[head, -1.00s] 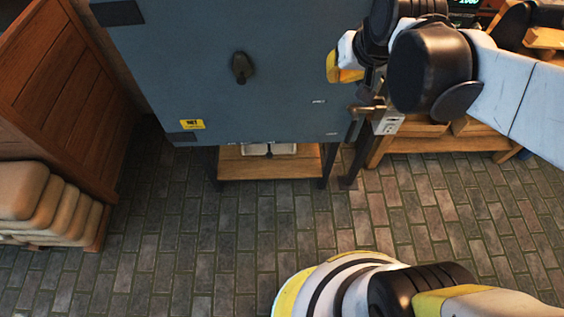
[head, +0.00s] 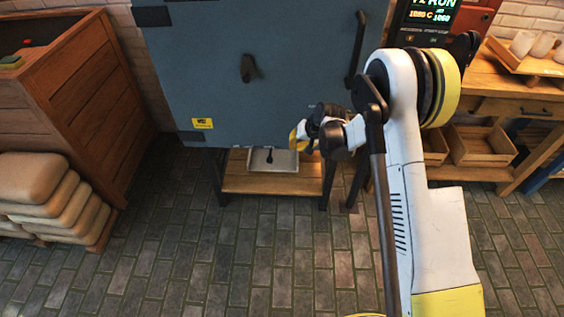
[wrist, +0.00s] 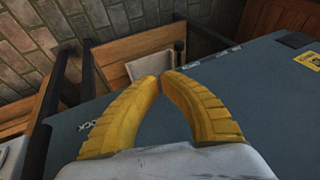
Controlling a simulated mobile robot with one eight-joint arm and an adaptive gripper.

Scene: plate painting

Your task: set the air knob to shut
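The kiln's blue-grey door front (head: 300,40) faces me. Below its lower edge a pale metal plate (head: 286,160) shows, with a small dark upright knob (head: 269,155) at its middle; I take this for the air knob. Small white lettering on the door is partly unreadable.
A dark pivoting piece (head: 250,68) sits mid-door, and a long dark handle (head: 357,50) is at its right. A wooden shelf (head: 255,185) lies under the kiln. A wooden cabinet (head: 75,100) and stacked sacks (head: 40,195) stand left. The brick floor in front is clear.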

